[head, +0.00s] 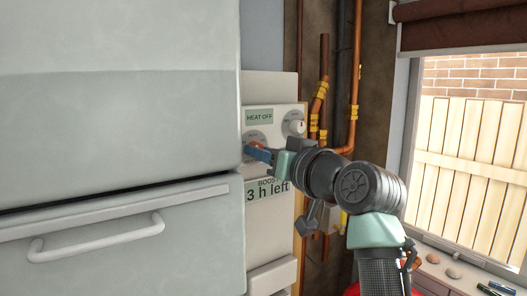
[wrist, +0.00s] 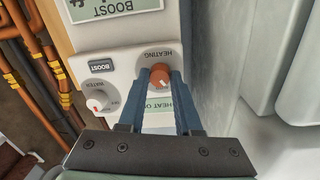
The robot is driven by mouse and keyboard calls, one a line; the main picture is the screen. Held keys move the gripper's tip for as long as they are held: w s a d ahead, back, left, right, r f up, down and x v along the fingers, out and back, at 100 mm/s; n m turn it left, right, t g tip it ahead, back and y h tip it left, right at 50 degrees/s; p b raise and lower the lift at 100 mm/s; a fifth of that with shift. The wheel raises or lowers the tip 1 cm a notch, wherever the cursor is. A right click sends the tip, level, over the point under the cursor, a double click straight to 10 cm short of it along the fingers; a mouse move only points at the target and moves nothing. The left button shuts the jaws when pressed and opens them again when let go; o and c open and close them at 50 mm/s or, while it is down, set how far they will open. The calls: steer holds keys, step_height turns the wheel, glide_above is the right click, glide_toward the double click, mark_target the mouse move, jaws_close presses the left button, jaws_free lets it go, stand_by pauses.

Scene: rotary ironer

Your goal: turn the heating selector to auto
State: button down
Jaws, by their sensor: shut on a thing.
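The heating selector (wrist: 160,75) is an orange-brown round knob on a pale dial marked HEATING, on a white control panel. In the wrist view the panel appears upside down. A small white mark shows on the knob's near edge; the position words around it are too small or covered to read. My gripper (wrist: 161,80) has its two blue fingers on either side of the knob, shut on it. In the head view my gripper (head: 258,153) reaches the panel from the right and partly hides the selector. A green label (head: 259,117) reads HEAT OFF.
A white WATER knob (wrist: 98,100) and a dark BOOST button (wrist: 102,68) sit beside the selector. A display (head: 268,189) reads "BOOST 3 h left". A large pale cabinet (head: 120,100) stands close on the left. Copper pipes (head: 357,80) run right of the panel.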

steer(key=m+p, duration=0.1)
steer(key=m, duration=0.4)
steer(key=shift+m, duration=0.4)
steer(key=shift+m+p, duration=0.3)
steer(key=c, duration=0.6)
jaws_free()
steer(key=b+v, duration=0.7)
steer(key=v, duration=0.6)
steer(key=shift+r, duration=0.15)
